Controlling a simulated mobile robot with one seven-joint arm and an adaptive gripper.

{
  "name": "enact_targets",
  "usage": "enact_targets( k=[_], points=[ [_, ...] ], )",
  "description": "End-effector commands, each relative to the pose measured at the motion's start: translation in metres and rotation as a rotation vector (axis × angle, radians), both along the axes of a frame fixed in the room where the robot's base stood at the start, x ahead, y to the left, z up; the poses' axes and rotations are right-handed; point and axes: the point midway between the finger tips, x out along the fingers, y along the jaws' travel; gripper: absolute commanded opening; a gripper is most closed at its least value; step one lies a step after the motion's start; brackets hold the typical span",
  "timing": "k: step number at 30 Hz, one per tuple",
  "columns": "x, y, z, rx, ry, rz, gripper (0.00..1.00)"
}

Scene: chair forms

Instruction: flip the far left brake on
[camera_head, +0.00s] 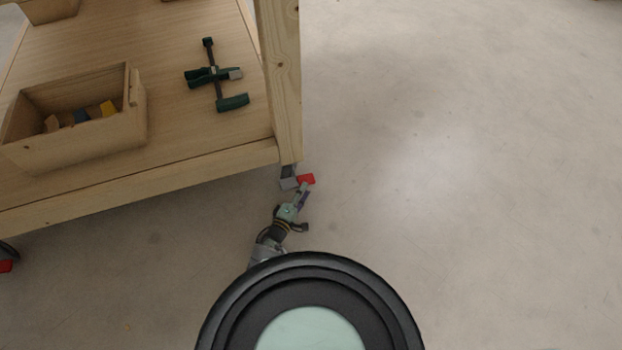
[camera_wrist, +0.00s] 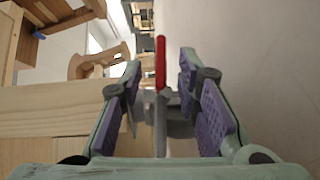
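A red brake lever (camera_head: 306,179) is on the grey caster (camera_head: 288,183) under the wooden table leg in the head view. In the wrist view the red brake lever (camera_wrist: 160,62) stands between the fingers, with grey caster parts (camera_wrist: 176,122) behind and below it. My gripper (camera_head: 302,193) is low by this caster, on its near side. In the wrist view my gripper (camera_wrist: 160,82) is open, with purple pads on both sides of the lever. A gap shows on each side. I cannot tell whether the lever is up or pressed down.
The wooden table (camera_head: 190,125) bears a wooden box (camera_head: 125,112) with small blocks and a green clamp (camera_head: 213,74). Its leg (camera_head: 279,85) rises above the caster. Another red brake (camera_head: 5,266) shows at the left edge. The floor to the right is clear.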

Motion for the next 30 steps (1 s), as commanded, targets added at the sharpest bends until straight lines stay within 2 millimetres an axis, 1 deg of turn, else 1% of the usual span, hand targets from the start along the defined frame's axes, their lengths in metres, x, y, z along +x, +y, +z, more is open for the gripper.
enact_targets(
  k=[1, 6, 12, 16, 23, 30],
  points=[
    [0.010, -0.005, -0.005, -0.001, -0.003, -0.002, 0.30],
    [0.038, -0.019, -0.006, 0.001, -0.003, -0.002, 0.30],
    [0.056, -0.028, -0.006, 0.000, -0.001, -0.001, 0.30],
    [0.060, -0.030, -0.005, 0.001, 0.000, 0.000, 0.30],
    [0.060, -0.030, -0.005, 0.002, 0.001, 0.000, 0.30],
    [0.060, -0.030, -0.005, 0.002, 0.001, 0.000, 0.14]
  ],
)
